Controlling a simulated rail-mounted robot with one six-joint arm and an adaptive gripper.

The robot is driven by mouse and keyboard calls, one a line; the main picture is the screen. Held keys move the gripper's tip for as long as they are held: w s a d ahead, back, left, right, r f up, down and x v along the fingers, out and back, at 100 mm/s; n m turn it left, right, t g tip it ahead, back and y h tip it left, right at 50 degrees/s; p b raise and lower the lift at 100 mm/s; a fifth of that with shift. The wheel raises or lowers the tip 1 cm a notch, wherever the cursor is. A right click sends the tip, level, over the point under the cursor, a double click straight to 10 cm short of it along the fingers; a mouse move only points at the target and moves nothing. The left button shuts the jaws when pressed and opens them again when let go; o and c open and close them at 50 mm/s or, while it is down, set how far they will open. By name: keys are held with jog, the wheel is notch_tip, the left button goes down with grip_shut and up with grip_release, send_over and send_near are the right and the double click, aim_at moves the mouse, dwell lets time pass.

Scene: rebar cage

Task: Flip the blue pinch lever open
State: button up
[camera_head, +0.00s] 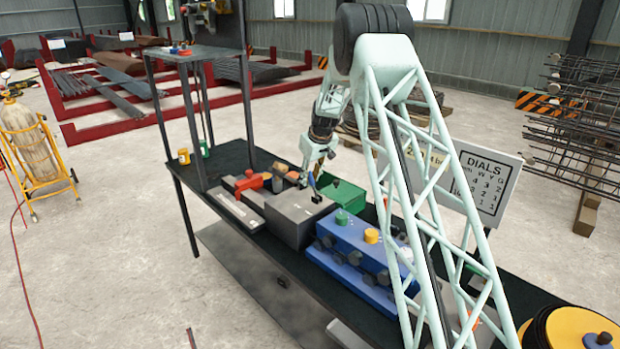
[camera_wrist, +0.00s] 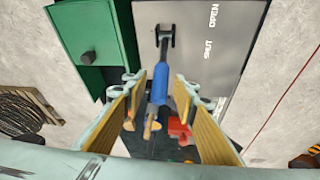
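The blue lever (camera_wrist: 158,85) runs from a dark pivot on the top of a grey box (camera_wrist: 200,45) down between my gripper's fingers in the wrist view. The box top carries the words SHUT and OPEN near its right side. My gripper (camera_wrist: 160,78) is open, with one finger on each side of the blue grip and a gap visible on both sides. In the head view my gripper (camera_head: 315,168) is just above the grey box (camera_head: 300,218), and the blue lever (camera_head: 312,182) shows small beneath it. Whether a finger touches the lever, I cannot tell.
A green box (camera_head: 342,196) stands close beside the grey box. A blue block with knobs and coloured caps (camera_head: 350,240) stands nearer on the bench. Red and orange parts (camera_head: 250,183) lie on the other side. A DIALS board (camera_head: 480,183) stands behind.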

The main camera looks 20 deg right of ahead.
jog(key=shift+c, duration=0.7)
grip_shut()
